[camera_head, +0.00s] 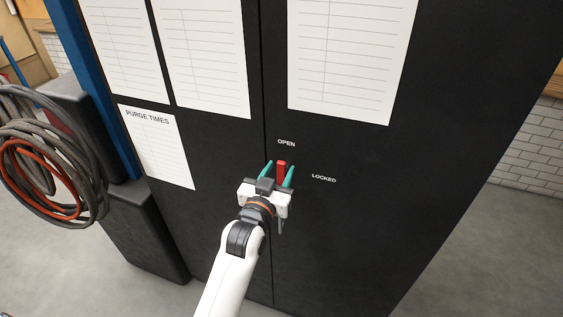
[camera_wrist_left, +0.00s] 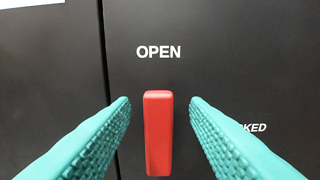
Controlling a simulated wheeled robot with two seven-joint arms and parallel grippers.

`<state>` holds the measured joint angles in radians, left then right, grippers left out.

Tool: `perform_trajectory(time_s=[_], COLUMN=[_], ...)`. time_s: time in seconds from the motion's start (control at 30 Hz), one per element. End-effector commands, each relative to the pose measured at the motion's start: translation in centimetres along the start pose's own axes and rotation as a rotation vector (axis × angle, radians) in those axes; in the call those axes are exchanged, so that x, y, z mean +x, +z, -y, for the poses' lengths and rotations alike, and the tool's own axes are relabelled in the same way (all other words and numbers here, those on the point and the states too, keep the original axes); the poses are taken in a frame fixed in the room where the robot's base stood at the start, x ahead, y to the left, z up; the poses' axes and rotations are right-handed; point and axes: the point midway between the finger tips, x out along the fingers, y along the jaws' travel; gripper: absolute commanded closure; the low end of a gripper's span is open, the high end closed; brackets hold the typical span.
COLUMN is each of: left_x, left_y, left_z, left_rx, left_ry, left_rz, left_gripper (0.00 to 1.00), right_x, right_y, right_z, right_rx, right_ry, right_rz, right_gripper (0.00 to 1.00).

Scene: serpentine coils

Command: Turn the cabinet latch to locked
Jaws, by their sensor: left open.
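The cabinet (camera_head: 225,155) is black, with a red latch (camera_head: 281,166) on its front. In the left wrist view the latch (camera_wrist_left: 158,133) stands upright, pointing at the white OPEN label (camera_wrist_left: 158,51). The LOCKED label (camera_head: 324,178) is to the right of the latch, and is partly hidden by a finger in the wrist view. My left gripper (camera_head: 277,172) is open, with one teal finger on each side of the latch and a visible gap on both sides in the wrist view (camera_wrist_left: 159,105). My right gripper is not in view.
Several white paper sheets (camera_head: 345,50) are fixed to the cabinet front, one titled PURGE TIMES (camera_head: 160,150). Coiled grey and orange hoses (camera_head: 45,155) hang at the left. Grey floor (camera_head: 470,260) is clear at the right.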

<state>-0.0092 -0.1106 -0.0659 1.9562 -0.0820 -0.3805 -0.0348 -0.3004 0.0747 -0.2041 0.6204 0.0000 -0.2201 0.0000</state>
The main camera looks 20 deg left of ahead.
Motion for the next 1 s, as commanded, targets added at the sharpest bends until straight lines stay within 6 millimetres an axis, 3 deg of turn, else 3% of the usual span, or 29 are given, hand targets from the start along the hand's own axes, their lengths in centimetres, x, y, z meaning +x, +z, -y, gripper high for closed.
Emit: perform_trajectory(time_s=[0.2,0.5,0.53,0.77,1.0], left_x=[2.2,2.4,2.4,2.4,2.5], left_y=[0.1,-0.1,-0.1,-0.1,-0.1], left_z=[0.0,0.0,0.0,0.0,0.0], left_rx=[0.0,0.0,0.0,0.0,0.002], left_ry=[0.0,0.0,0.0,0.0,0.0], left_rz=[0.0,-0.001,-0.001,-0.001,-0.001], left_gripper=[0.58,0.58,0.6,0.97,1.0], right_x=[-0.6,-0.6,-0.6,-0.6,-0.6], right_y=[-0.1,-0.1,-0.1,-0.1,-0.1], right_z=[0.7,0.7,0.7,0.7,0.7], right_rx=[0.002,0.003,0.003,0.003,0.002], right_ry=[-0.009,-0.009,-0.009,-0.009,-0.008], right_rz=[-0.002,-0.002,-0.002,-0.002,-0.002], right_gripper=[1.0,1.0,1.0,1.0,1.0])
